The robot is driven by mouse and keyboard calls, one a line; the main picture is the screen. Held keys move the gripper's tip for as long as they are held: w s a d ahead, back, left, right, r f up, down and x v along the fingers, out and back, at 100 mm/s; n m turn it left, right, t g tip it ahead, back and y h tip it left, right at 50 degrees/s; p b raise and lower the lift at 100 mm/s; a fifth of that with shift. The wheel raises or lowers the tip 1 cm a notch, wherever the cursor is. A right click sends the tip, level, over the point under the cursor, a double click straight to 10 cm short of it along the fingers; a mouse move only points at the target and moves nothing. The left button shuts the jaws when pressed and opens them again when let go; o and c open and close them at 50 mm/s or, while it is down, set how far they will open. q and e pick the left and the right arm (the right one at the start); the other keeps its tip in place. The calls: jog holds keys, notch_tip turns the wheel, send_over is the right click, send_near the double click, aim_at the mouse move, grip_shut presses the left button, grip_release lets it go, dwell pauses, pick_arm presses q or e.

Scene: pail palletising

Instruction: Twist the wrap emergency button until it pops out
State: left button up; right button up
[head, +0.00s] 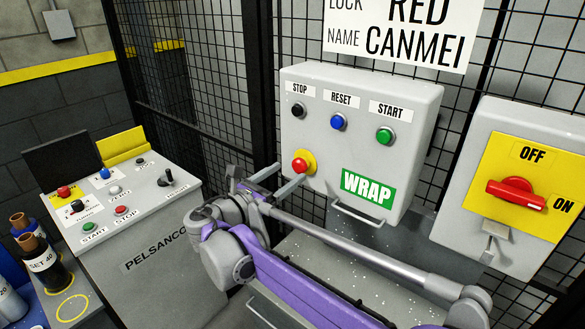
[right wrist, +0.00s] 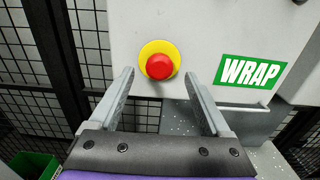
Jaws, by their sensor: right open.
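The wrap emergency button (head: 301,164) is a red mushroom head on a yellow collar. It sits at the lower left of the grey wrap box (head: 412,95), left of the green WRAP label (head: 368,188). My right gripper (head: 279,178) is open and empty, just below and in front of the button. In the right wrist view the red button (right wrist: 159,67) shows ahead, between the lines of the two open fingers (right wrist: 159,82), with no finger seen touching it. Whether the button is pressed in cannot be told. My left gripper is not in view.
The wrap box also carries black STOP (head: 298,110), blue RESET (head: 338,122) and green START (head: 385,135) buttons. A grey box with a red rotary switch (head: 515,190) hangs at the right. A PELSANCO console (head: 150,240) stands at the left. Black mesh fence (head: 200,80) is behind.

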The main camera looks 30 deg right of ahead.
aim_at(297, 166)
jog(key=shift+x, duration=1.8)
